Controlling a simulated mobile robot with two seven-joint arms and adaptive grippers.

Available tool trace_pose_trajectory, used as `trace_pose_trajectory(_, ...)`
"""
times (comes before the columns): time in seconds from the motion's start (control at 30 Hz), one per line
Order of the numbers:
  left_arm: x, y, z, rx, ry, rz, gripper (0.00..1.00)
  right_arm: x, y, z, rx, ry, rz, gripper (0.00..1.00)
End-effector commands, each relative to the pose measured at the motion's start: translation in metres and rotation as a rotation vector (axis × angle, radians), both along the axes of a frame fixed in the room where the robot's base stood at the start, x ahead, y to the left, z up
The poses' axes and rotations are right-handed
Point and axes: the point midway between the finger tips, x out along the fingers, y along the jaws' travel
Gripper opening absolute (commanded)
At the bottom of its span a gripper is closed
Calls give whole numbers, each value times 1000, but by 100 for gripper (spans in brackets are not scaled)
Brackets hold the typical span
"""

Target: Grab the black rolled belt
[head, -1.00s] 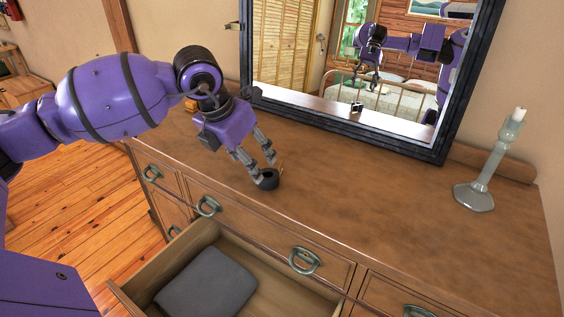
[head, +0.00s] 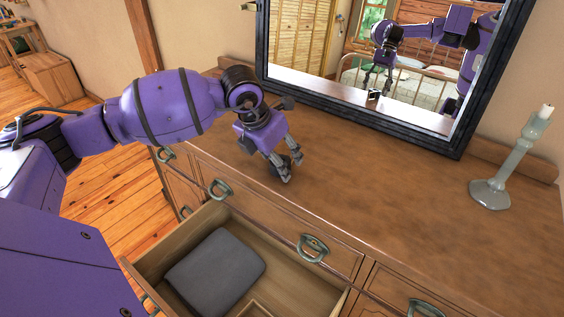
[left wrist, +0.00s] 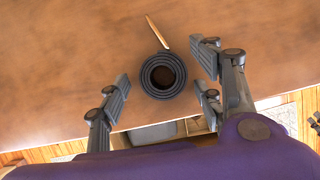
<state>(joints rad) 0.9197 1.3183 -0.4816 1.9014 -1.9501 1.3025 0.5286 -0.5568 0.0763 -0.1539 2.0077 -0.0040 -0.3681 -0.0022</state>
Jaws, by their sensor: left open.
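The black rolled belt (left wrist: 163,75) lies on the brown wooden dresser top, its spiral coil facing up in the left wrist view. My left gripper (left wrist: 162,82) is open, with one finger to the left of the belt and two to its right. Gaps show between the fingers and the coil. In the head view my left gripper (head: 288,171) points down over the dresser, near its front edge, and its fingers mostly hide the belt. My right gripper is not directly in view.
A thin tan stick (left wrist: 158,32) lies just beyond the belt. An open drawer (head: 180,231) below holds a folded dark grey cloth (head: 215,272). A framed mirror (head: 408,136) stands at the back. A glass candlestick (head: 508,172) stands at right; the dresser between is clear.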

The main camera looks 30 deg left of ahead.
Motion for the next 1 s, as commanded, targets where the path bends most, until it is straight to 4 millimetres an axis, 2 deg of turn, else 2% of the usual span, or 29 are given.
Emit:
trace_pose_trajectory(0.1,0,0,0,0,0,0,58,1,0,0,1,-1,1,40)
trace_pose_trajectory(0.47,0,0,0,0,0,0,11,-3,0,-1,0,7,0,40)
trace_pose_trajectory(0.77,0,0,3,0,-2,0,10,-6,-1,-2,0,13,-2,40)
trace_pose_trajectory(0.87,1,0,9,-1,-3,0,10,-7,-1,-3,-1,13,-1,40)
trace_pose_trajectory(1.0,1,0,25,0,-4,0,10,-7,-1,-4,-1,15,-1,40)
